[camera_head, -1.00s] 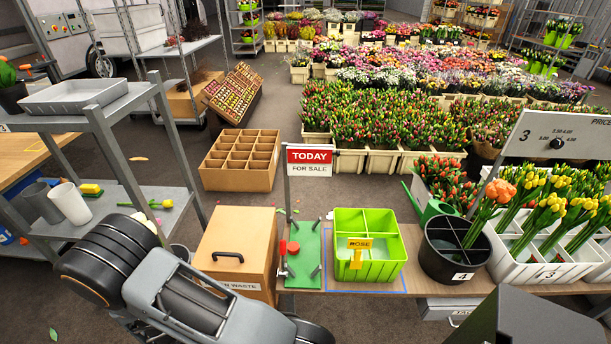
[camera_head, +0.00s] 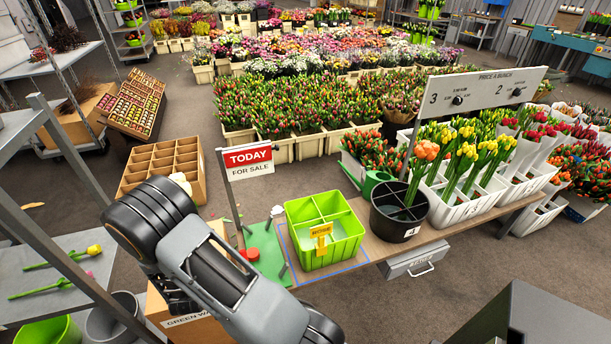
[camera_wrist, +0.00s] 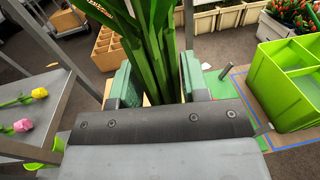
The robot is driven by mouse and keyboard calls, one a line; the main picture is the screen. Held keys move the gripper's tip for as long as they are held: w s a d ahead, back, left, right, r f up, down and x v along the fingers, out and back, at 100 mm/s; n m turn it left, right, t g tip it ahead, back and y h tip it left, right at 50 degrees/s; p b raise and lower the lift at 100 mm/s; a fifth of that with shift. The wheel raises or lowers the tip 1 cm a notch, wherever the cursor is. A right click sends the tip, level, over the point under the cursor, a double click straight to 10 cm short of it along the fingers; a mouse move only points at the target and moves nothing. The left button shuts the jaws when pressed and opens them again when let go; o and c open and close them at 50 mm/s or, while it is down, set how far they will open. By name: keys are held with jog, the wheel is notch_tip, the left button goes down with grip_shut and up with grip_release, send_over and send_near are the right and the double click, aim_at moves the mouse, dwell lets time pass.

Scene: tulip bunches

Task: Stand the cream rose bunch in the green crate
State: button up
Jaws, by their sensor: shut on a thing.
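My gripper (camera_wrist: 158,88) is shut on a bunch of green stems in the wrist view, with a pad on each side. The blooms are out of that view. In the head view a small cream patch, seemingly the cream rose bunch (camera_head: 181,183), shows just past my arm, which hides the gripper and stems. The green crate (camera_head: 345,252) stands upright on the bench to the right of my arm, with a yellow ROSE tag and dividers. Its visible compartments look empty. The crate also shows at the right of the wrist view (camera_wrist: 272,98), apart from the held stems.
A TODAY FOR SALE sign (camera_head: 248,160) on a post stands left of the crate, by a green board (camera_head: 270,262) with pegs.

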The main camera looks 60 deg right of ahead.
jog(key=s+d+r+m+g+h, duration=0.25)
jog(key=d+g, duration=0.25)
jog(key=d, duration=0.4)
jog(key=s+d+r+m+g+h+b, duration=0.1)
jog(key=s+d+m+g, duration=0.3)
jog(key=d, duration=0.5)
jog(key=s+d+r+m+g+h, duration=0.25)
jog(key=d+m+g, duration=0.2)
jog(key=d, duration=0.45)
jog(key=s+d+r+m+g+y, duration=0.1)
jog(key=s+d+r+m+g, duration=0.1)
jog(key=s+d+g, duration=0.4)
jog(key=s+d, duration=0.2)
jog(key=s, duration=0.1)
jog(key=shift+s+d+r+m+y+b, duration=0.25)
jog(key=shift+d+r+m+y+b, duration=0.05)
jog(key=shift+m+b, duration=0.1)
jog(key=shift+a+f+g, duration=0.1)
jog(key=shift+g, duration=0.15)
notch_tip(320, 180, down, 21)
jog(key=b, duration=1.5)
jog(key=shift+b, duration=0.4)
jog(key=shift+f, duration=0.25)
jog(key=shift+f+b, duration=0.25)
jog(key=shift+b, duration=0.2)
jog(key=o, duration=1.7)
